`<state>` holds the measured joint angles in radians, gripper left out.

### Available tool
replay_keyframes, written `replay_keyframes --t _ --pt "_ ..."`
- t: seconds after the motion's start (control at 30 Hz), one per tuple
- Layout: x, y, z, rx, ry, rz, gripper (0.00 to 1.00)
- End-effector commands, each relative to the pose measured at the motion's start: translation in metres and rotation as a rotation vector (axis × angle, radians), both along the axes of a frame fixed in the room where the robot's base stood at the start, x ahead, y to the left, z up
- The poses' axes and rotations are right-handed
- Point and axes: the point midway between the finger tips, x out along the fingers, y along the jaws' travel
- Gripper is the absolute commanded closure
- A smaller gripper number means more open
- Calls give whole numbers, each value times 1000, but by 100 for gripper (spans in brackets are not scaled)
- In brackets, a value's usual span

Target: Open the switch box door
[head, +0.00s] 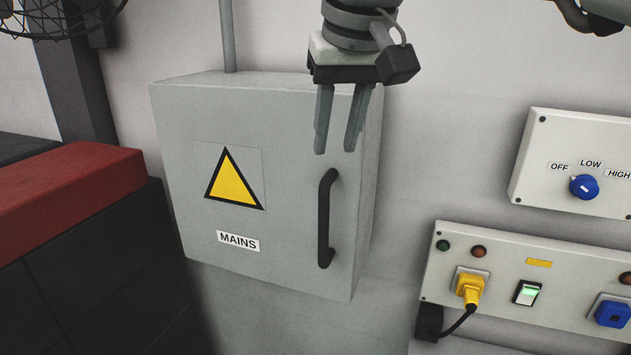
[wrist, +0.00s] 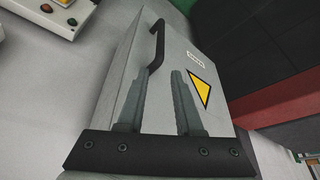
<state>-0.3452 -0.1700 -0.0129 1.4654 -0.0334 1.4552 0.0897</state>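The switch box (head: 180,130) is a grey wall cabinet with a yellow warning triangle and a "MAINS" label; its door (head: 290,200) looks shut. A black vertical bar handle (head: 325,218) sits near the door's right edge. My gripper (head: 336,150) is above the handle, its two fingers pointing down, spread apart and empty. In the wrist view my gripper (wrist: 162,82) is open, with the box face beyond the fingers. The handle (wrist: 156,45) shows there past the left fingertip, apart from it. No contact with the handle shows.
To the right are a panel with a blue rotary knob (head: 584,187) and a lower panel (head: 560,258) with a yellow plug, a green-lit switch and a blue socket. A red-topped dark block (head: 60,195) stands at the left. A conduit (head: 227,35) rises from the box.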

Motion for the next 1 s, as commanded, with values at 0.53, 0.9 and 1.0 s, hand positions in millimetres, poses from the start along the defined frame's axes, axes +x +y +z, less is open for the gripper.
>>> replay_keyframes --t 0.53,0.9,1.0 --pt "36 9 -91 -1 5 0 65" --pt "60 16 -149 -1 2 1 65" --pt "63 16 -156 -1 1 1 65"
